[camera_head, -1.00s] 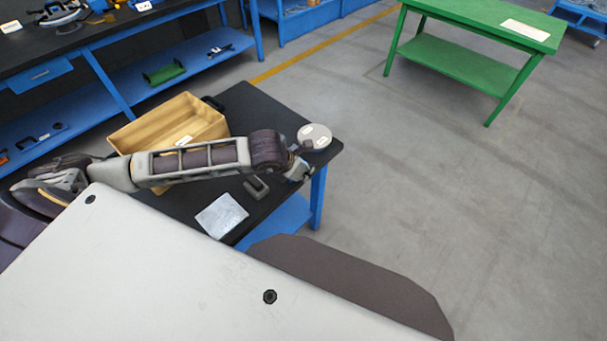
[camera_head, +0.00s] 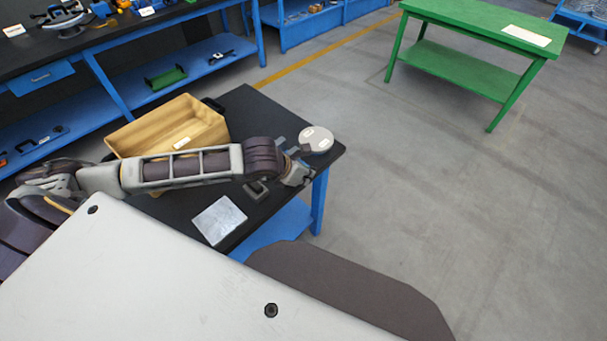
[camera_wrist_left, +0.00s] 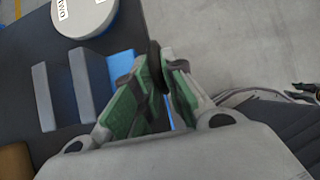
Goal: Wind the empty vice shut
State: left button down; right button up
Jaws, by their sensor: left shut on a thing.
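The vice shows best in the left wrist view, as two upright grey jaw blocks (camera_wrist_left: 82,85) with a clear gap between them and nothing in it. A blue piece lies beside them, near my fingers. In the head view only a small grey-blue part of the vice (camera_head: 280,143) shows past my arm; the rest is hidden. My left gripper (camera_head: 305,174) is at the table's front right edge. In the wrist view its green-padded fingers (camera_wrist_left: 152,80) are shut on a dark bar-like part, seemingly the vice handle (camera_wrist_left: 155,62). My right gripper is out of view.
A round labelled disc (camera_head: 316,139) sits by the table corner, close to my gripper. A yellow-brown box (camera_head: 190,115) stands behind my arm. Open floor lies right of the table.

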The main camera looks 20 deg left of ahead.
pick_arm(q)
jog(key=c, duration=1.8)
grip_release()
jog(key=o, duration=0.3)
jog(key=shift+r, duration=0.55)
notch_tip(320, 180, up, 9)
jog(key=shift+f, duration=0.1)
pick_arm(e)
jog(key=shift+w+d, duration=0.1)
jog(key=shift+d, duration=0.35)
